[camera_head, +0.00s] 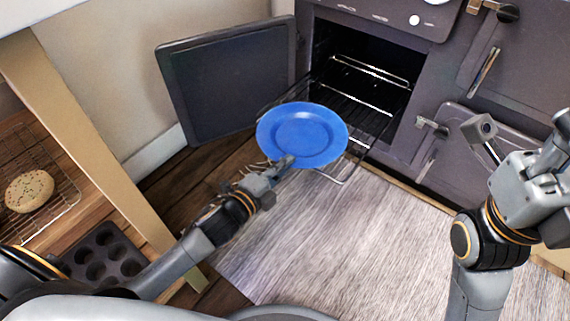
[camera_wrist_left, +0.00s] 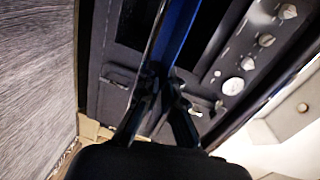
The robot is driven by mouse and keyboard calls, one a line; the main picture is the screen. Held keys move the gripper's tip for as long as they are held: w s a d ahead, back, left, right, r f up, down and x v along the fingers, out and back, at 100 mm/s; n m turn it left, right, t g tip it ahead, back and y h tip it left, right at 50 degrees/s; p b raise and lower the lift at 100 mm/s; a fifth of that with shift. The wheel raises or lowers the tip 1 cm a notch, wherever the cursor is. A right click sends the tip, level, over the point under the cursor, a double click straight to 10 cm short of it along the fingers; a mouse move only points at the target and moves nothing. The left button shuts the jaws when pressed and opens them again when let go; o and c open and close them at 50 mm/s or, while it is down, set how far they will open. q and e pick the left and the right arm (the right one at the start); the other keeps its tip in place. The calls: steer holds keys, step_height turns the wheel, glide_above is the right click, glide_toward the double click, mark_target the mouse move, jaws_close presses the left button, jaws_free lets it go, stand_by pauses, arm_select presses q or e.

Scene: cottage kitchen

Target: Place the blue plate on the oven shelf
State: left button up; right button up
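The blue plate (camera_head: 302,131) is held face up in front of the open oven (camera_head: 345,45). My left gripper (camera_head: 284,163) is shut on its near rim. In the left wrist view the plate (camera_wrist_left: 178,32) shows edge-on as a blue band rising from between the fingers (camera_wrist_left: 165,88). The wire oven shelf (camera_head: 372,122) is pulled partly out of the oven. The plate overlaps the shelf's left part in the head view and hides it; whether they touch I cannot tell. My right gripper (camera_head: 482,132) is at the right, away from the plate; its fingers are unclear.
The oven door (camera_head: 228,80) stands swung open to the left. A closed lower door (camera_head: 470,155) is at the right of the oven. A grey rug (camera_head: 330,240) covers the floor. At the left are a muffin tin (camera_head: 103,258) and a cookie (camera_head: 29,191) on a wire rack.

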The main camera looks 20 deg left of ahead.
arm_select(q)
steer(key=o, duration=0.3)
